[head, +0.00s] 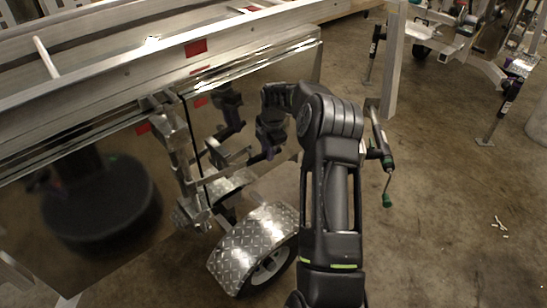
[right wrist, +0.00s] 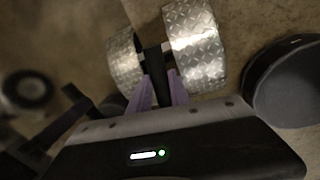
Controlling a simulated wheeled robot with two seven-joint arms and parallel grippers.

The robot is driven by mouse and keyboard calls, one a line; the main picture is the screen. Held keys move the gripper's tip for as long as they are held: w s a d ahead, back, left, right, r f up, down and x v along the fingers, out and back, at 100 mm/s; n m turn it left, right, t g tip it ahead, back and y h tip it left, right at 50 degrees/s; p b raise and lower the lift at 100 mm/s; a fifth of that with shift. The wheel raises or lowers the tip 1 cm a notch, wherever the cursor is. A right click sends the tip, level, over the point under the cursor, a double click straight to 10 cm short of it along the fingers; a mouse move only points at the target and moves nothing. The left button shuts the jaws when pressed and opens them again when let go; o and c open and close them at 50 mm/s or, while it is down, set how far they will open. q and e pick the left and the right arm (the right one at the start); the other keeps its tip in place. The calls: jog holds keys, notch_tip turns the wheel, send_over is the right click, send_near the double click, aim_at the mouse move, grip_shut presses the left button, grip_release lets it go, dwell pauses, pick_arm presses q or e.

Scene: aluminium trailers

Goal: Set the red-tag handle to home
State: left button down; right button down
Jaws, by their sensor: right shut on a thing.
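My right gripper (head: 268,152) is in front of the trailer's shiny side panel, with its purple fingers pointing down. In the right wrist view the fingers (right wrist: 162,90) are closed around a dark handle (right wrist: 155,72). In the head view the handle is mostly hidden by the gripper, near the metal latch post (head: 181,150). No red tag can be made out on the held part. Red patches show on the trailer rail (head: 196,47) and near the post. My left gripper is not in view.
A diamond-plate fender (head: 255,242) with a wheel (head: 268,268) sits just below the gripper; the plate also shows in the right wrist view (right wrist: 192,45). A crank with green grips (head: 386,180) stands right of my arm. The mirror-like panel (head: 150,240) carries reflections.

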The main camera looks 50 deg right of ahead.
jog(key=shift+w+d+n, duration=0.1)
jog(key=shift+w+n, duration=0.2)
jog(key=shift+w, duration=0.5)
jog(key=c, duration=1.2)
grip_release()
jog(key=shift+c, duration=0.2)
jog(key=r, duration=0.2)
jog(key=s+r, duration=0.1)
jog(key=r, duration=0.4)
jog(key=shift+s+a+r+b, duration=0.2)
jog(key=shift+r+b, duration=0.1)
